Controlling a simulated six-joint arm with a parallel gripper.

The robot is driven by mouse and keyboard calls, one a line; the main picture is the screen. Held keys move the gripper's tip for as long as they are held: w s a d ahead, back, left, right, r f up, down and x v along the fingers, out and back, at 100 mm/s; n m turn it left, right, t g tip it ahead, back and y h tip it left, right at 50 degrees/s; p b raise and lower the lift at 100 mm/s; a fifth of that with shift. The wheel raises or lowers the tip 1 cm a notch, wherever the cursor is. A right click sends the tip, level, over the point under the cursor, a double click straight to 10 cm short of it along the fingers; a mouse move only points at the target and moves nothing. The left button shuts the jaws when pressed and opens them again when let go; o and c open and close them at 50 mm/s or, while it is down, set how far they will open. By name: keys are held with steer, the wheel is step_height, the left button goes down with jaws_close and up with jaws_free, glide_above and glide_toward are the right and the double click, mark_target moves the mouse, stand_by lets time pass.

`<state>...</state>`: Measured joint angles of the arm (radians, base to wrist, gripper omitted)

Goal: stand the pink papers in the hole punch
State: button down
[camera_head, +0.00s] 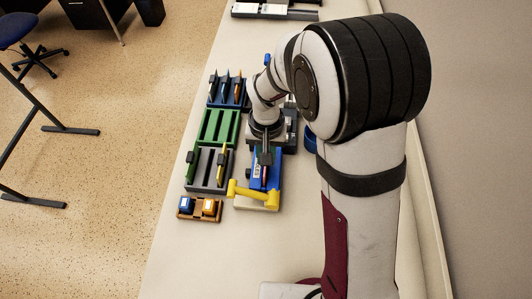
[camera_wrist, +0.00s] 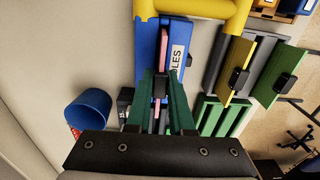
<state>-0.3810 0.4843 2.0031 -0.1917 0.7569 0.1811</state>
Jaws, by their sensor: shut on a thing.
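The hole punch is a blue body (camera_wrist: 148,50) marked with "HOLES" lettering, with a thick yellow handle (camera_wrist: 205,10); in the head view it stands below my gripper, its yellow handle (camera_head: 252,194) towards the front. My gripper (camera_wrist: 160,88) has green fingers shut on the black clip of the pink papers (camera_wrist: 165,45). The papers are upright and seen edge-on as a thin pink strip alongside the blue body, in line with it. My fingers hide part of them, and I cannot tell whether their lower edge touches the punch. In the head view my gripper (camera_head: 266,158) is over the punch's back end.
A blue cup (camera_wrist: 88,108) stands at the left in the wrist view. Beside the punch are a grey rack (camera_head: 207,184) with yellow and green boards, an empty-looking green rack (camera_head: 217,127) and a blue rack (camera_head: 227,102). A brown tray (camera_head: 199,217) holds small blocks. The front table is clear.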

steer(key=c, duration=0.7)
jaws_free()
steer(key=shift+r, duration=4.5)
